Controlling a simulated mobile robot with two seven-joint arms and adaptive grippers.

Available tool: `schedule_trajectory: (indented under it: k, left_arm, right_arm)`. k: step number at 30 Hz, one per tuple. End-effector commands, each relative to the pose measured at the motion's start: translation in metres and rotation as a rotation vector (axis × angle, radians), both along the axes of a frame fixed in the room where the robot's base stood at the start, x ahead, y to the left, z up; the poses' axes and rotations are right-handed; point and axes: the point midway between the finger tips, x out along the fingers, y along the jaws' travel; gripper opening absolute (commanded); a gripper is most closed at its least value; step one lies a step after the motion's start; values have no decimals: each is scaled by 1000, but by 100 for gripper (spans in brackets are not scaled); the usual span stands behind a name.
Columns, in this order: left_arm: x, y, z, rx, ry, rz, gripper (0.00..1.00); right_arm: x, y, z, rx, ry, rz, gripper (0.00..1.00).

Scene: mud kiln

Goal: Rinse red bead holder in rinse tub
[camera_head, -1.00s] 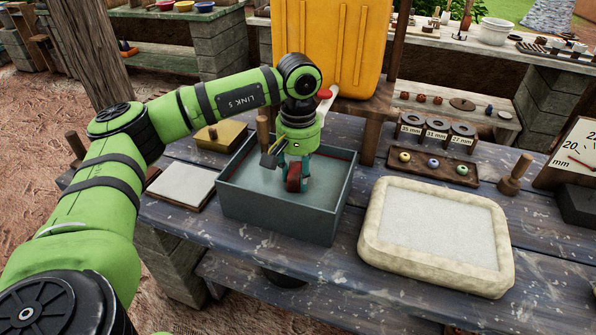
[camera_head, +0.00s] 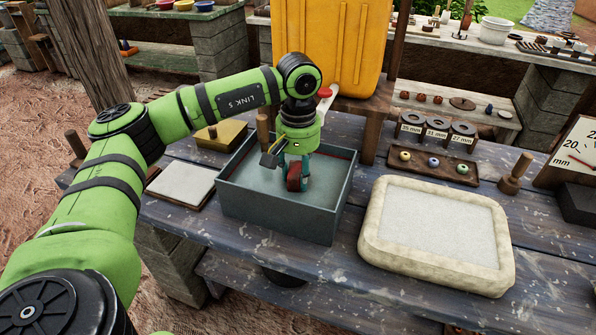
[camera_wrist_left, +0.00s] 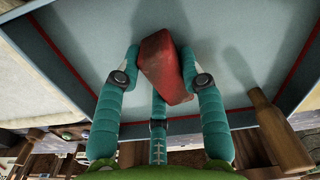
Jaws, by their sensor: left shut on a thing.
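The rinse tub (camera_head: 284,217) is a square grey-blue box on the table, with a red line inside near its rim. My left gripper (camera_head: 297,178) points down inside it, its teal fingers shut on the red bead holder (camera_head: 294,177). The left wrist view shows the red holder (camera_wrist_left: 166,67) pinched between the fingertips of the gripper (camera_wrist_left: 166,78). Grey-blue water or floor lies below; I cannot tell whether the holder touches it. A wooden handle (camera_wrist_left: 284,138) stands at the tub's edge in that view. My right gripper is not in view.
A yellow container (camera_head: 328,45) stands behind the tub. A padded pale tray (camera_head: 436,229) lies to the right, a flat pale tile (camera_head: 183,185) to the left. A rack with several beads (camera_head: 433,164) and a wooden stamp (camera_head: 515,174) are farther right.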

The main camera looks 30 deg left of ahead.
Motion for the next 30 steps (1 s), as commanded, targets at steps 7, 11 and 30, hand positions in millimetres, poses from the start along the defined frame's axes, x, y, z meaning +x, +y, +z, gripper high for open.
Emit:
schedule_trajectory:
  k: [7,11,30]
  left_arm:
    - [0,0,3,0,0,0,0]
    - [0,0,3,0,-1,0,0]
    - [0,0,-3,0,-1,0,0]
  right_arm:
    - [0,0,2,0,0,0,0]
    - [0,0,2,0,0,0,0]
    - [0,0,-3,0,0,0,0]
